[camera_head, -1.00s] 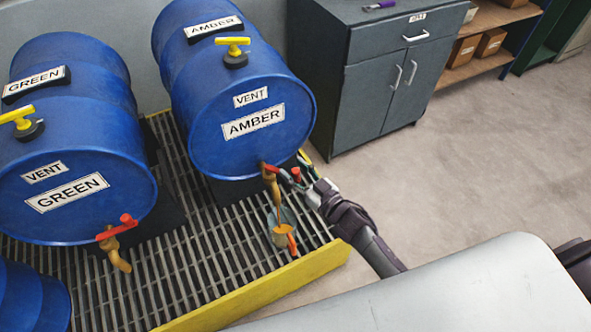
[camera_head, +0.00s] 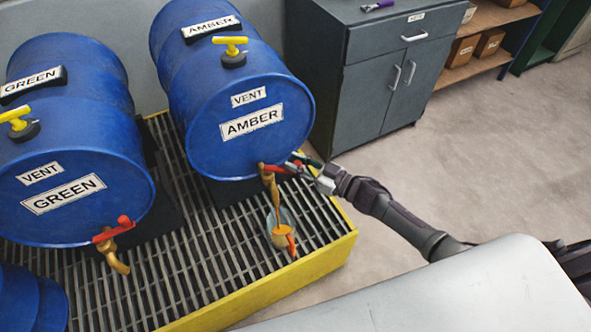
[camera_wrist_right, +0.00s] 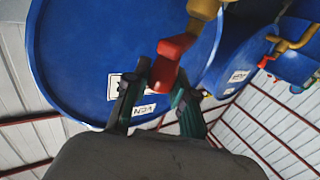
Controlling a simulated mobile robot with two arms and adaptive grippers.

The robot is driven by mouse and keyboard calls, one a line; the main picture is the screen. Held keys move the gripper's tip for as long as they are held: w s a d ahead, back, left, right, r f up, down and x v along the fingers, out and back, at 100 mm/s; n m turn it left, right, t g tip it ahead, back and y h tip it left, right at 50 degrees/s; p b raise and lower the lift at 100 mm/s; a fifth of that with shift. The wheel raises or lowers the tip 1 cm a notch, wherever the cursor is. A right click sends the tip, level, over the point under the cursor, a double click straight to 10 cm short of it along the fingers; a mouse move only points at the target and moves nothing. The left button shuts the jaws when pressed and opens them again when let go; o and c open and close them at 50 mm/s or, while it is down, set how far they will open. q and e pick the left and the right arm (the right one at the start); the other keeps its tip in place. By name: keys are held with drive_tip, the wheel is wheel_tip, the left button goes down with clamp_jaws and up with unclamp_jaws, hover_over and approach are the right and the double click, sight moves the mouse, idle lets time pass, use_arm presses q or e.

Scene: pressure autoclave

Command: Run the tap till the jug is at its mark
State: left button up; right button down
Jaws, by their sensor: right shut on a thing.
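The amber drum (camera_head: 215,100) lies on its side, and its brass tap (camera_head: 268,178) has a red lever (camera_head: 280,169). An orange-brown stream runs from the tap into a clear jug (camera_head: 275,217) with an orange handle. Orange liquid shows in the jug; its mark cannot be made out. My right gripper (camera_head: 300,169) is at the lever's outer end, shut on it. In the right wrist view, the red lever (camera_wrist_right: 174,58) sits between the dark green fingers, with the brass tap above. My left gripper is not in view.
The jug stands on a grating (camera_head: 215,262) with a yellow edge (camera_head: 270,292). The green drum (camera_head: 75,140) and its red-levered tap (camera_head: 117,245) are to the left. A grey cabinet (camera_head: 372,85) stands behind. Open floor (camera_head: 480,150) lies to the right.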

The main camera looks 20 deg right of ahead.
drive_tip(key=shift+w+d+n+g+y+b, duration=0.15)
drive_tip(key=shift+w+n+g+y+b, duration=0.3)
drive_tip(key=shift+n+g+y, duration=0.2)
drive_tip(key=c, duration=0.9)
unclamp_jaws()
drive_tip(key=shift+c, duration=0.2)
drive_tip(key=v, duration=1.2)
